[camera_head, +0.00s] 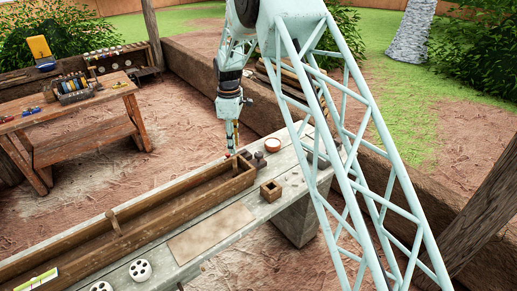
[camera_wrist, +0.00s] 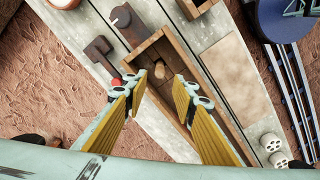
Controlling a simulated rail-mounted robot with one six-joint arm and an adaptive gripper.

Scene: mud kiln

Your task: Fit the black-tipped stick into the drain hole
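My gripper (camera_head: 231,148) hangs pointing down over the far end of a long wooden trough (camera_head: 180,203) on the bench. In the wrist view my gripper (camera_wrist: 155,90) is open, its two yellow-padded fingers spread wide with nothing between them. Below and beyond the fingertips is the trough's end (camera_wrist: 146,47), with a small tan rounded piece (camera_wrist: 158,70) inside it. I cannot tell whether that piece marks the drain hole. I cannot make out the black-tipped stick in either view.
The grey bench has a small square wooden box (camera_head: 271,190), a reddish dish (camera_head: 272,145), a flat tan board (camera_head: 211,231) and white pierced discs (camera_head: 140,270). A red-tipped brown piece (camera_wrist: 98,50) lies beside the trough.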

